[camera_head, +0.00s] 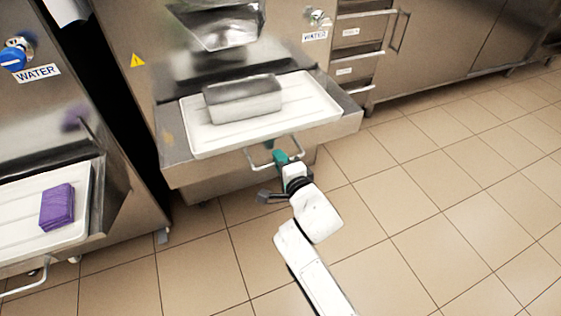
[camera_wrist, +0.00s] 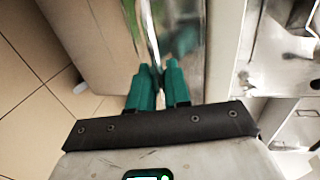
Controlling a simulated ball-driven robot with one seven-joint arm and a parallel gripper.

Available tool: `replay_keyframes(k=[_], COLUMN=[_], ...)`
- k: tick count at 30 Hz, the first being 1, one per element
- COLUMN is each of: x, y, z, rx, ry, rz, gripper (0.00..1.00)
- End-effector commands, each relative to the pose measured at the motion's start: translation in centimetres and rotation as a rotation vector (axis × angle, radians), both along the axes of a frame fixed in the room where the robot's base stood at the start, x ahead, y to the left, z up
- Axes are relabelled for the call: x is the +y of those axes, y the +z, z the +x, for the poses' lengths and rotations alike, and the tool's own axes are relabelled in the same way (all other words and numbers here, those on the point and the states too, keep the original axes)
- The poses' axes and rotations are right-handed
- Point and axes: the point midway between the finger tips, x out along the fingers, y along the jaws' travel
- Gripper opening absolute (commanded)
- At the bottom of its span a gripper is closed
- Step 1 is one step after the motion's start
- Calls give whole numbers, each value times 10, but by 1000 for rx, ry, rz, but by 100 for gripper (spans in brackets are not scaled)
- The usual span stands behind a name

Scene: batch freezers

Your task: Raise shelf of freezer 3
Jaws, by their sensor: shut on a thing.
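The freezer's shelf (camera_head: 176,172) is a metal shelf with a white ribbed tray (camera_head: 310,105) on it, below a steel outlet. A thin metal handle (camera_head: 257,165) sticks out from the shelf's front edge. My gripper (camera_head: 280,156) has green fingers and is shut on this handle near its middle. In the wrist view the handle (camera_wrist: 148,35) runs down between the green fingertips of my gripper (camera_wrist: 160,72). A steel pan (camera_head: 243,102) stands on the tray. No freezer number is readable.
A neighbouring machine at left has a white tray (camera_head: 75,225) with a folded purple cloth (camera_head: 57,207) and its own handle. Steel drawers (camera_head: 362,50) stand at the back right. The tiled floor (camera_head: 440,190) at right is clear.

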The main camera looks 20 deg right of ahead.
Motion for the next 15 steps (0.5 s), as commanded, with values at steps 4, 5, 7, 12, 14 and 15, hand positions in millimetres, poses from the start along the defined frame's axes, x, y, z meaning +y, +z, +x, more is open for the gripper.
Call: replay_keyframes(k=[4, 5, 7, 12, 14, 15], x=[0, 0, 0, 0, 0, 0], y=[7, 7, 7, 5, 5, 5], z=[1, 1, 1, 1, 1, 1], rx=[-15, -16, -15, -12, -11, -10], ry=[0, 0, 0, 0, 0, 0], rz=[-2, -2, -1, -1, -1, -1], gripper=[19, 22, 29, 34, 34, 34])
